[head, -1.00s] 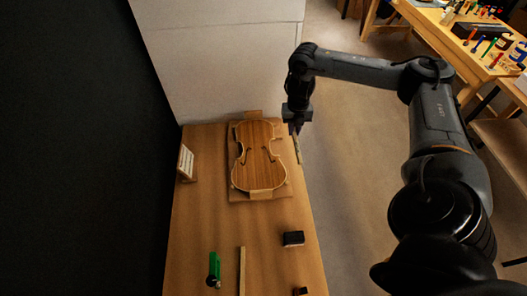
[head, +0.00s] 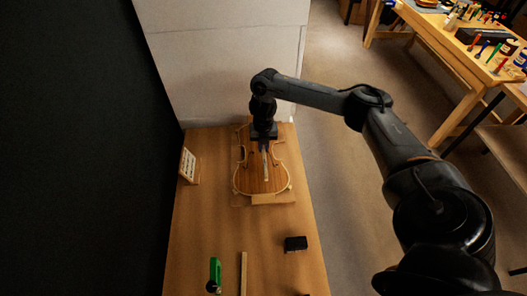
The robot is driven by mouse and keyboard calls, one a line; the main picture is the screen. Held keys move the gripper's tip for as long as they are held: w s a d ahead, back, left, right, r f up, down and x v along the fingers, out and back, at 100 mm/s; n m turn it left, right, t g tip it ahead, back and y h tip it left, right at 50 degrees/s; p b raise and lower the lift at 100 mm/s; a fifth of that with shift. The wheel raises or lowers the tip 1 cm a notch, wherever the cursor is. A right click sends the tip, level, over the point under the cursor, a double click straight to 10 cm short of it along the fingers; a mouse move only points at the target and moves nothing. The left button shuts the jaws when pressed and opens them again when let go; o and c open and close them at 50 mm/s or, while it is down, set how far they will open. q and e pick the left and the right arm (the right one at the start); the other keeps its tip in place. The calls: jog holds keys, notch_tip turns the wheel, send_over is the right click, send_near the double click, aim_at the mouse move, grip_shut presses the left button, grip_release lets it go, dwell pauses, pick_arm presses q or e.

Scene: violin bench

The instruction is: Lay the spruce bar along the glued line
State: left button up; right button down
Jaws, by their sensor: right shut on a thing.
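The violin plate (head: 250,182) lies on its cradle board (head: 238,201) in the middle of the bench. My right gripper (head: 265,149) is over the upper middle of the plate, shut on the pale spruce bar (head: 266,169). The bar points lengthwise along the plate, toward its lower end. I cannot tell whether the bar touches the wood. The glued line cannot be made out at this size. My left gripper is not in view.
A small white rack (head: 188,165) stands at the bench's left edge. A green tool (head: 215,270), a long wooden strip (head: 243,275) and a black block (head: 296,244) lie toward the front. A white wall panel (head: 215,60) stands behind the bench (head: 200,225).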

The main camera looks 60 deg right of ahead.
aim_at(264, 151)
notch_tip(264, 151, down, 3)
jog(key=shift+s+f+b, duration=0.1)
jog(key=shift+b, duration=0.6)
jog(key=c, duration=1.6)
grip_release()
jog(key=shift+f, duration=0.1)
jog(key=o, duration=0.5)
jog(key=shift+c, duration=0.2)
